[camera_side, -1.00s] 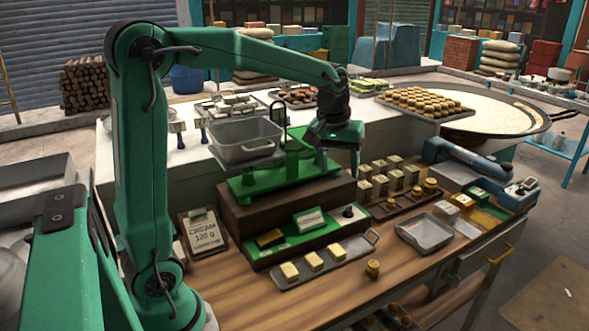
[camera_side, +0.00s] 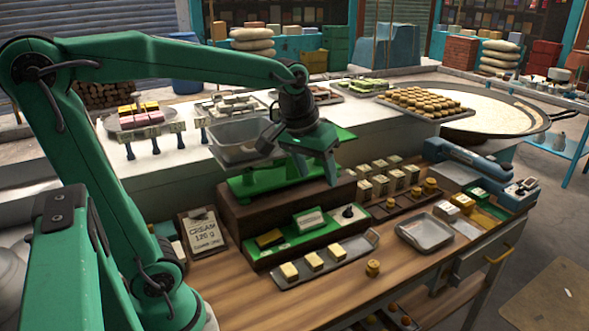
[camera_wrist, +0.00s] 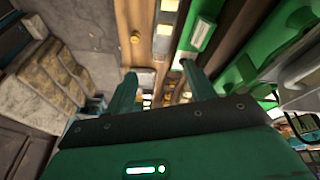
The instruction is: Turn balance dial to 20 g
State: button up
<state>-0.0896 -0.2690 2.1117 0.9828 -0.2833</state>
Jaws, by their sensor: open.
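The green balance (camera_side: 245,187) stands on a dark wooden block (camera_side: 240,222), with a grey metal pan (camera_side: 228,155) at its upper left. A small black knob (camera_side: 348,211) stands on the right end of a green strip in front of the block. It may be the dial, but its marks are too small to read. My gripper (camera_side: 318,160) hangs in front of and above the balance, hiding part of it, to the upper left of the knob. In the wrist view my gripper (camera_wrist: 159,76) has its two fingers apart with nothing held between them.
A tray of pale blocks (camera_side: 320,262) lies in front of the green strip. An empty metal tray (camera_side: 425,233) lies to the right. A card reading "CREAM 120 g" (camera_side: 203,231) leans left of the block. Bare wooden counter (camera_side: 262,297) shows at the front.

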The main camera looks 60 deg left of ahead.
jog(key=shift+s+d, duration=0.15)
jog(key=shift+s, duration=0.35)
jog(key=s+d+f+m+t, duration=0.2)
jog(key=s+m, duration=0.2)
jog(key=s, duration=0.6)
jog(key=shift+d, duration=0.35)
